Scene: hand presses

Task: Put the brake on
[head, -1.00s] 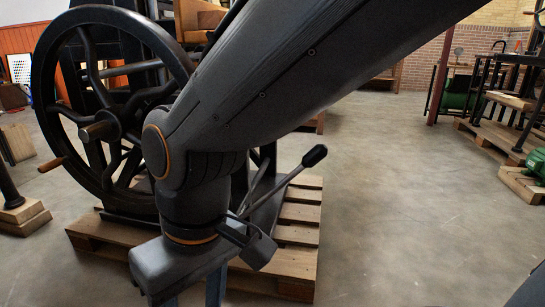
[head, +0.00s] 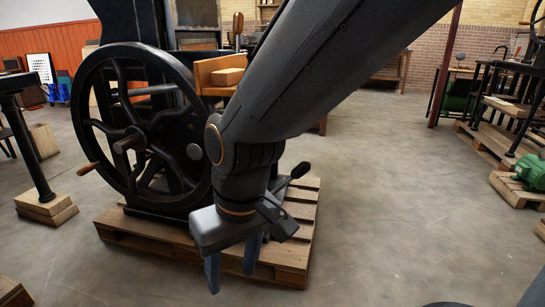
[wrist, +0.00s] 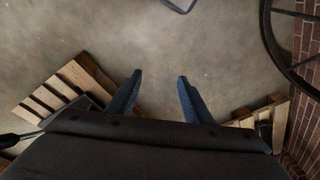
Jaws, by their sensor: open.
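The hand press stands on a wooden pallet, with a large black flywheel (head: 83,110) at its left side. A lever with a dark knob (head: 300,170) sticks up to the right from the low part of the press. It looks like the brake lever, but my arm hides most of its shaft. My gripper (head: 232,265) points down in front of the press, left of and nearer than the knob. Its two blue fingers are apart and empty. In the wrist view my gripper (wrist: 158,82) has bare floor between its fingers. A dark knobbed handle (wrist: 10,140) shows at the left edge there.
The pallet (head: 125,232) edge lies just behind my gripper. A post on wooden blocks (head: 45,207) stands at the left. A green machine (head: 531,170) sits on a pallet at the right. The concrete floor between is clear.

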